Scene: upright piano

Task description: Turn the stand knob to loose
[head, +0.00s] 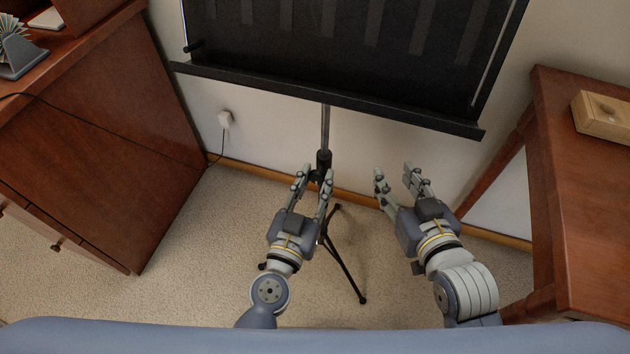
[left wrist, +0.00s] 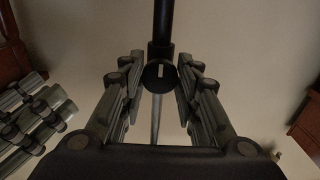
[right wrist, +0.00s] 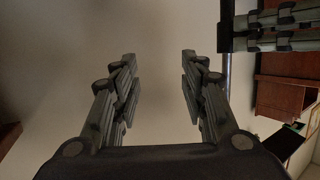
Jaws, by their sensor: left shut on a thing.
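The black stand knob (left wrist: 159,76) is a round dark disc with a short pale upright mark, low on the stand's pole. In the left wrist view it sits between the fingertips of my left gripper (head: 316,174), which is shut on it. In the head view the fingers reach the dark collar (head: 323,158) on the pole, and they partly hide the knob. My right gripper (head: 394,171) is open and empty, to the right of the pole. In the right wrist view its fingers (right wrist: 158,70) stand apart with only wall between them.
The stand's pole (head: 325,125) carries a wide black board (head: 350,40) above the grippers. A tripod leg (head: 348,270) spreads on the carpet. A wooden cabinet (head: 110,150) is at left, with a cord to a wall plug (head: 225,119). A wooden table (head: 585,190) is at right.

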